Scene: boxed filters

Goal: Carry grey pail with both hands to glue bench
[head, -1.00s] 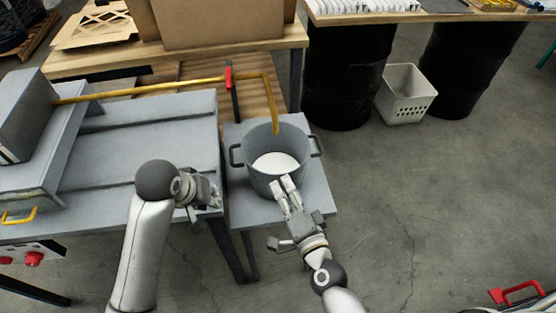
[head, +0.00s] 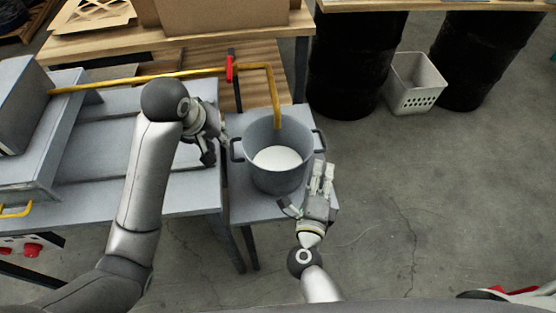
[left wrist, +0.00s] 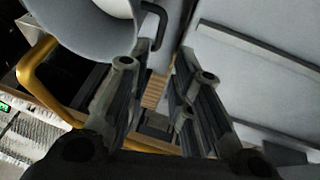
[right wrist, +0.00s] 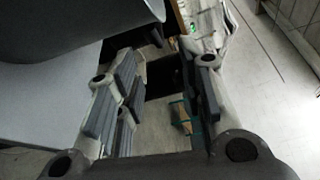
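The grey pail (head: 262,168) stands upright on a small grey stand (head: 250,207), with white contents inside and a handle on each side. In the head view my left gripper (head: 214,146) is left of the pail, close to its left handle (head: 236,150). The left wrist view shows its fingers (left wrist: 163,62) open, with the handle (left wrist: 156,24) near the left fingertip. My right gripper (head: 322,168) is at the pail's right front, below the right handle (head: 319,141). Its fingers (right wrist: 168,65) are open and empty beside the pail wall (right wrist: 70,30). I cannot identify the glue bench for certain.
A yellow pipe (head: 276,98) ends over the pail's rear rim. A grey machine table (head: 85,185) adjoins the stand on the left. At the back right, a wooden-topped table (head: 420,5) rests on black drums (head: 350,65), with a white basket (head: 413,85) between. The right floor is open.

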